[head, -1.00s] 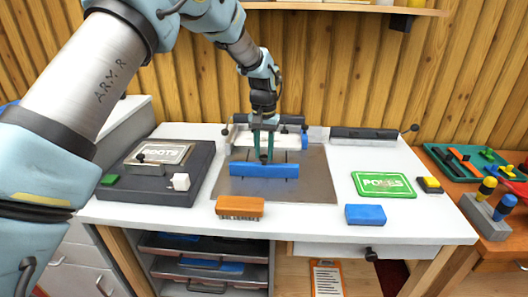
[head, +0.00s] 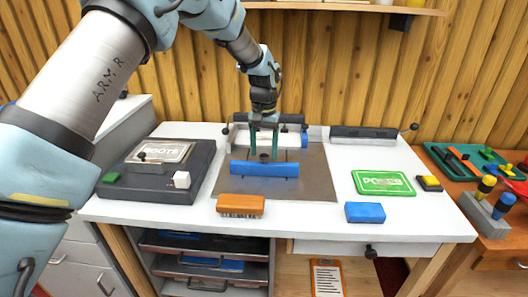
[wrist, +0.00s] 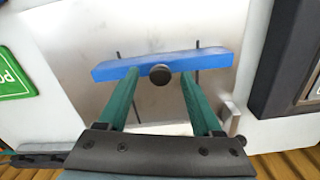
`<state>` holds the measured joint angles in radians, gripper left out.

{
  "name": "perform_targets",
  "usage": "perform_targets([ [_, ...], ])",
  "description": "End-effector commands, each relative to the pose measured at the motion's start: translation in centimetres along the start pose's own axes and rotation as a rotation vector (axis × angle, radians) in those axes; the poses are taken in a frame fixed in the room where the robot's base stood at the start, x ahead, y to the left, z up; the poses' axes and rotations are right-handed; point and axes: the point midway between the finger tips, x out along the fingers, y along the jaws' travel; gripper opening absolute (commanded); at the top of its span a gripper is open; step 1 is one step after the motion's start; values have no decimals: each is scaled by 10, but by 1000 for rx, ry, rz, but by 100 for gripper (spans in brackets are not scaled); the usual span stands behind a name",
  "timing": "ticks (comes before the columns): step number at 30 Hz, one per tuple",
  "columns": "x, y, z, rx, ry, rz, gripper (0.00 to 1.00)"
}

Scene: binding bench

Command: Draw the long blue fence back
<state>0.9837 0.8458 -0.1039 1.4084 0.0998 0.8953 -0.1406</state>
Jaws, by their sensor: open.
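The long blue fence (head: 264,169) lies across the grey metal plate (head: 310,180) on the bench. It also shows in the wrist view (wrist: 200,59), where a dark round knob (wrist: 160,75) stands at the middle of its near side. My gripper (head: 264,156) is open, its two green fingers pointing down behind the fence in the head view. In the wrist view my gripper (wrist: 158,88) has one finger on each side of the knob, with clear gaps. Whether the fingertips touch the fence I cannot tell. Two dark slots run in the plate by the fence.
Behind my gripper stands a white and dark clamp bar (head: 238,137) with a blue end. An orange brush (head: 240,205) and a blue block (head: 365,212) lie in front. The BOOTS press (head: 150,185) is at left, the green POLES card (head: 384,183) at right.

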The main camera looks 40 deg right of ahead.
Motion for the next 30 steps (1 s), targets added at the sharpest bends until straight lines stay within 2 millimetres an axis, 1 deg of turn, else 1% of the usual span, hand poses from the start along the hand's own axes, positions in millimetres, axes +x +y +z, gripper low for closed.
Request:
perform_targets([
  [4,-23,0,-1,0,7,1,66],
  [12,-75,0,0,1,6,1,66],
  [15,-89,0,0,1,3,0,66],
  [18,-98,0,0,1,3,0,66],
  [21,-101,0,1,1,0,0,66],
  [30,-102,0,1,0,0,0,66],
])
